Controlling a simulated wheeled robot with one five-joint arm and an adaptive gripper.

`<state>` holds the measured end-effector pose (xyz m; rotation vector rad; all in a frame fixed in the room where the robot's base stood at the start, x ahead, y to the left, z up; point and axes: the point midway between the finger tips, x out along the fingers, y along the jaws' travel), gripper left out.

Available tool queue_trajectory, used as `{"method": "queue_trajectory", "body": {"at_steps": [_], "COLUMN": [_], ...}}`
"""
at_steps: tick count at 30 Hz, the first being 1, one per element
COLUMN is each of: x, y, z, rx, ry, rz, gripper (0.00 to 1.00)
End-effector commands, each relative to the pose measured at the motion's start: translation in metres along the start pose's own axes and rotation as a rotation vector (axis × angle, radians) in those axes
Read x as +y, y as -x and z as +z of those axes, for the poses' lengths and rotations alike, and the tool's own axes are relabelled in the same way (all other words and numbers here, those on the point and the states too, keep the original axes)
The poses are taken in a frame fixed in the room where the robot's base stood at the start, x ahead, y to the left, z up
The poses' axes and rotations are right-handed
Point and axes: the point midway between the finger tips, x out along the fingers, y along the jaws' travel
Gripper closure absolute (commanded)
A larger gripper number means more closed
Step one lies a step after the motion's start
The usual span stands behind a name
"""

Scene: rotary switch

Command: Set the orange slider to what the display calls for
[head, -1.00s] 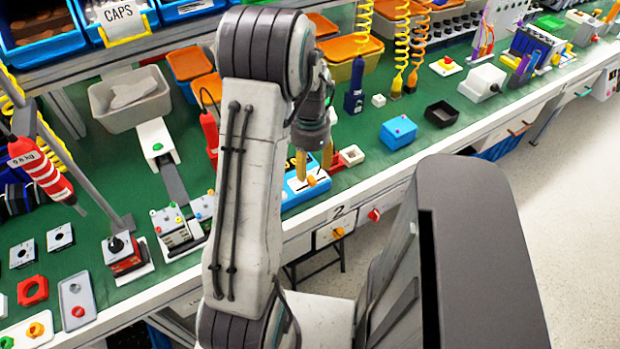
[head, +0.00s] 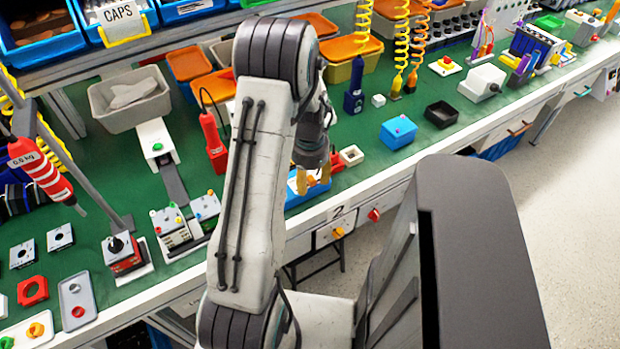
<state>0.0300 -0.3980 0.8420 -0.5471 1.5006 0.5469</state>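A blue slider box (head: 299,199) with a pale top sits near the front edge of the green bench, partly hidden behind my arm and gripper. The orange slider (head: 312,181) shows as a small patch on it. My gripper (head: 313,182) points down over the box. Its two tan fingers stand apart, one on each side of the orange slider; I cannot tell if either touches it. No display that I can read shows; my arm covers part of the box and the bench left of it.
A red handheld tool (head: 212,143) stands behind my arm. A small white box (head: 351,155) and a red part lie close right of the gripper. A blue box (head: 398,132) and a black tray (head: 441,114) are farther right, with bare green bench between.

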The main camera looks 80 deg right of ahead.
Motion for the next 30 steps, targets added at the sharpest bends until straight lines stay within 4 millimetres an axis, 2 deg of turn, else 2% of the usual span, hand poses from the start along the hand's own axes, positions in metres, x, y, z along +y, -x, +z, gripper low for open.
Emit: {"method": "queue_trajectory", "body": {"at_steps": [2, 15, 23, 30], "x": [0.000, 0.000, 0.001, 0.001], "y": [0.000, 0.000, -0.001, -0.002], "z": [0.000, 0.000, 0.004, 0.036], "rx": [0.000, -0.001, -0.003, -0.004], "ry": [0.000, 0.000, 0.001, 0.002], "rz": [0.000, 0.001, 0.003, 0.004], "gripper": [0.61, 1.00, 1.00, 1.00]}}
